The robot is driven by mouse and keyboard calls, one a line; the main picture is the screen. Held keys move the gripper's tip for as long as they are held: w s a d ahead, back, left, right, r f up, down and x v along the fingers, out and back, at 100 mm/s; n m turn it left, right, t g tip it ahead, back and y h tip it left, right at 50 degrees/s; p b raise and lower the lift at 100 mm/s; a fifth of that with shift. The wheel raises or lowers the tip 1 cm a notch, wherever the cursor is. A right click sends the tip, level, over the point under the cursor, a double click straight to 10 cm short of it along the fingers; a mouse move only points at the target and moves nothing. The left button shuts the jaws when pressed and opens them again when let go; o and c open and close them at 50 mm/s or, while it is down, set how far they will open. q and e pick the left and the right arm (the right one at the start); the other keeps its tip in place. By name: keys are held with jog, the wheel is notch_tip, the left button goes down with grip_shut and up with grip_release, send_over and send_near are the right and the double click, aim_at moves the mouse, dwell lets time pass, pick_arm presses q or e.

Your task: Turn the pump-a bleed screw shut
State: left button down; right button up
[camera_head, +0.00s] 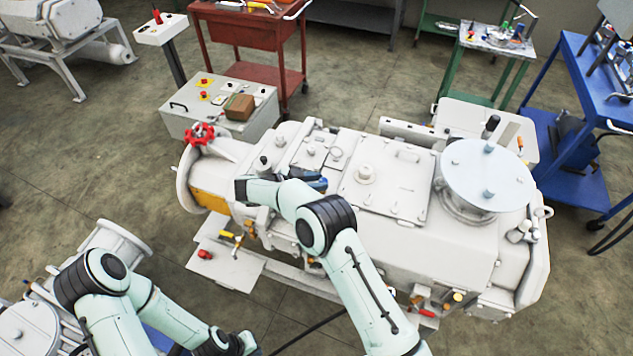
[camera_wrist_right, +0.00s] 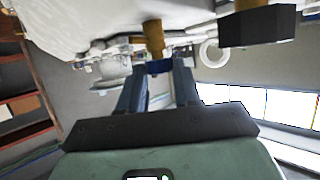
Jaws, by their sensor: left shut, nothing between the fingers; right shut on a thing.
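In the right wrist view a short brass fitting, apparently the bleed screw (camera_wrist_right: 153,34), sticks out from the white pump housing (camera_wrist_right: 95,15). My right gripper (camera_wrist_right: 160,68) is shut at its end, with a small dark blue part between the fingertips. My left gripper (camera_head: 243,345) is low at the bottom edge, away from this pump. It is shut and empty, its fingers hard to make out.
A black block (camera_wrist_right: 257,25) on a brass stem is close right of the screw. A red handwheel (camera_head: 200,134) is at the pump's left end. Behind stand a grey control box (camera_head: 185,125), a red cart (camera_head: 240,32) and a blue cart (camera_head: 590,75). Another machine (camera_head: 122,238) is at lower left.

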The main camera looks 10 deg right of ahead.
dwell(0.6)
jog(key=o, duration=1.1)
jog(key=shift+c, duration=0.2)
jog(key=v, duration=1.3)
jog(key=shift+w+r, duration=0.2)
jog(key=shift+a, duration=0.15)
